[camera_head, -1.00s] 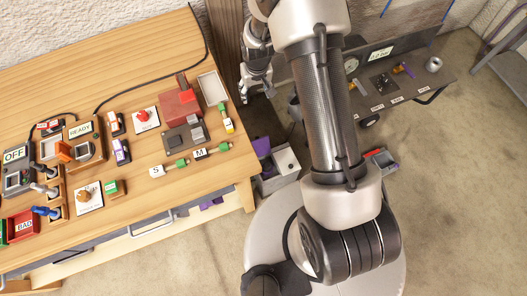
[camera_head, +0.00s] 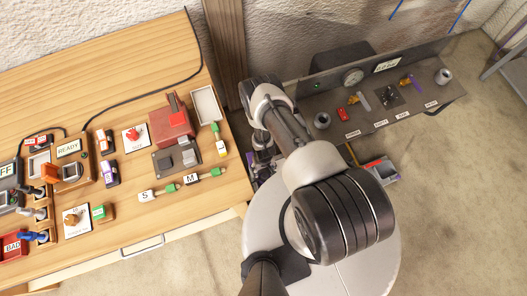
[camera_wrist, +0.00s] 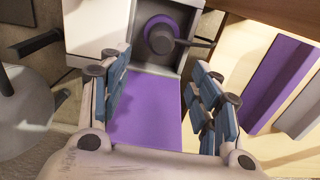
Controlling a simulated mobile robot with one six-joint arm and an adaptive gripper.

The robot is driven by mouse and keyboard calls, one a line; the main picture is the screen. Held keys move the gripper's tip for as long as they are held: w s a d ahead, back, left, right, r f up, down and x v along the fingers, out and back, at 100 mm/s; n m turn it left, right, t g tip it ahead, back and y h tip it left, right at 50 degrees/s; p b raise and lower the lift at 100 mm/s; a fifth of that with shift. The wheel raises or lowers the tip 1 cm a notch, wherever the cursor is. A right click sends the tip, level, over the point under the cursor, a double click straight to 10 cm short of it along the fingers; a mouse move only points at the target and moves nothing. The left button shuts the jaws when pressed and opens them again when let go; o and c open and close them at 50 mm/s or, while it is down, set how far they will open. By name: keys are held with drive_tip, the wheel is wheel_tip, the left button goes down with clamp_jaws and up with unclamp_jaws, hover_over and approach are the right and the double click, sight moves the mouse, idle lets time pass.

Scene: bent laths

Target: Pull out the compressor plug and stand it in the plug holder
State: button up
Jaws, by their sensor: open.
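My gripper (camera_wrist: 158,75) is open in the wrist view, its blue-padded fingers spread apart. Between and beyond them lies a flat purple panel (camera_wrist: 150,110). Above it is a light box (camera_wrist: 98,30) with a recess holding a purple ring with a dark round knob (camera_wrist: 160,38). I see nothing held. In the head view my gripper is mostly hidden behind my arm, beside the table's right end. A dark panel (camera_head: 375,125) with a pressure gauge (camera_head: 352,76) stands at right. I cannot tell which thing is the compressor plug or its holder.
The wooden table (camera_head: 110,65) at left carries labelled blocks, a red device (camera_head: 172,117) and a black cable. A small grey tray with red and purple items (camera_head: 381,171) lies on the floor at right. Open floor (camera_head: 450,220) lies in front.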

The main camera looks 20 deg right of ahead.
sight(265, 176)
drive_tip(key=shift+s+f, duration=0.65)
drive_tip(key=shift+f, duration=0.05)
wheel_tip(265, 176, down, 9)
drive_tip(key=b, duration=0.7)
drive_tip(key=shift+c, duration=0.3)
idle(0.3)
clamp_jaws()
idle(0.6)
drive_tip(key=shift+r, duration=0.15)
